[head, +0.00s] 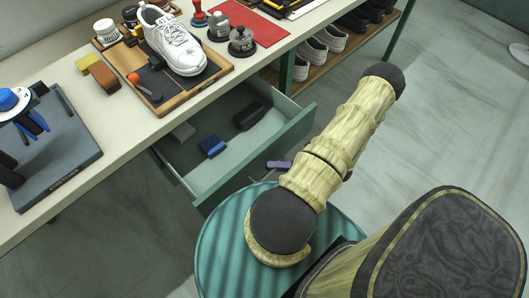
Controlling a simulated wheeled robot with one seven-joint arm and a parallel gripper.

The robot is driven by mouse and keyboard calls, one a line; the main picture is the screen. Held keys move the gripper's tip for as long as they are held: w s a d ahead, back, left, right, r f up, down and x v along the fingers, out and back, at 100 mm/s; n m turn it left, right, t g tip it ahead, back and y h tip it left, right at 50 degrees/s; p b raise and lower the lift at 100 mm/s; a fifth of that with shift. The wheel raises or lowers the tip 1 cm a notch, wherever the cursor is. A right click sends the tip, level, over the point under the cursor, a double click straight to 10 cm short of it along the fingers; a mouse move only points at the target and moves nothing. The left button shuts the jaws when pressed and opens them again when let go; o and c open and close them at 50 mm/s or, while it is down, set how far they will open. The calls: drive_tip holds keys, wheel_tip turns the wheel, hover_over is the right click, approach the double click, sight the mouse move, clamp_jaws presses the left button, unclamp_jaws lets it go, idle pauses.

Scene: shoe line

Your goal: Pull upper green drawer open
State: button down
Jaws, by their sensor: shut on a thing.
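The green drawer (290,135) under the workbench stands pulled out, with its inside in view. Several small things lie in it, among them a blue block (212,146) and a dark block (249,116). A small part of my gripper (279,165) shows just outside the drawer front, beside my arm. It is shut on the drawer handle, which is mostly hidden by my arm. No lower drawer can be made out.
The bench top (85,85) carries a wooden tray (190,97) with a white shoe (175,43), bottles and a stretcher stand (65,150). A low shelf (327,62) with shoes is at the upper right. Floor right of my arm is clear.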

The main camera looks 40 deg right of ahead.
drive_tip(key=shift+s, duration=0.55)
drive_tip(key=c, duration=1.8)
unclamp_jaws()
drive_tip(key=shift+o, duration=0.2)
drive_tip(key=b+v, duration=0.2)
drive_tip(key=v, duration=1.5)
drive_tip(key=shift+d+f, duration=0.15)
drive_tip(key=shift+d, duration=0.05)
drive_tip(key=shift+s, duration=0.2)
